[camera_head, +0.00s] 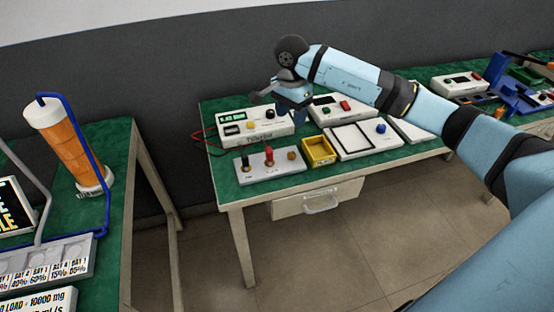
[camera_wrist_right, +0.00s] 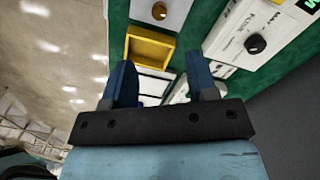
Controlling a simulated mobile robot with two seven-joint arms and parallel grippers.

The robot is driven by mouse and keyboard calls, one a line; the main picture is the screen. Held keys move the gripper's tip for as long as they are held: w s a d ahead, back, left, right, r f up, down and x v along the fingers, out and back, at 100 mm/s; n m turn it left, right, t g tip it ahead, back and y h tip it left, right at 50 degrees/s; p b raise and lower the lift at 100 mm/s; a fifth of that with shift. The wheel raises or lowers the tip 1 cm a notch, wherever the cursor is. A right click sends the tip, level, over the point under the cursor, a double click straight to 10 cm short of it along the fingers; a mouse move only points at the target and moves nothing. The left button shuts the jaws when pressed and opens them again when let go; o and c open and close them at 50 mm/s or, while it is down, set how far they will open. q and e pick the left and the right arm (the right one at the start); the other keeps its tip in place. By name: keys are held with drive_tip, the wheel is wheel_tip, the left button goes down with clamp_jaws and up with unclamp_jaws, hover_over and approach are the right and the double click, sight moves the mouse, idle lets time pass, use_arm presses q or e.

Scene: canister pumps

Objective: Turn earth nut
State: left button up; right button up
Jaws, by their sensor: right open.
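The earth nut appears to be the brass-coloured knob (camera_head: 291,155) at the right end of a white terminal panel (camera_head: 250,177), beside a red post (camera_head: 269,156) and a black post (camera_head: 245,162). A brass knob (camera_wrist_right: 160,11) also shows at the top of the right wrist view, beyond the fingertips. My right gripper (camera_wrist_right: 162,82) is open and empty, its two blue fingers apart. In the head view it hangs above the back of the bench, partly hidden by its own wrist, clear of the nut. My left gripper is not in view.
A yellow tray (camera_head: 319,151) stands just right of the terminal panel. A white meter box (camera_head: 252,128) with red leads (camera_head: 206,133) sits behind it. A white framed board (camera_head: 357,141) is further right. The green bench (camera_head: 221,182) has a free strip at its front left.

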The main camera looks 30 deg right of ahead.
sight(291, 153)
drive_tip(key=f, duration=1.3)
drive_tip(key=shift+s+d+f+b, duration=0.1)
drive_tip(key=shift+s+f+b, duration=0.15)
drive_tip(key=shift+f+b, duration=0.1)
drive_tip(key=c, duration=0.9)
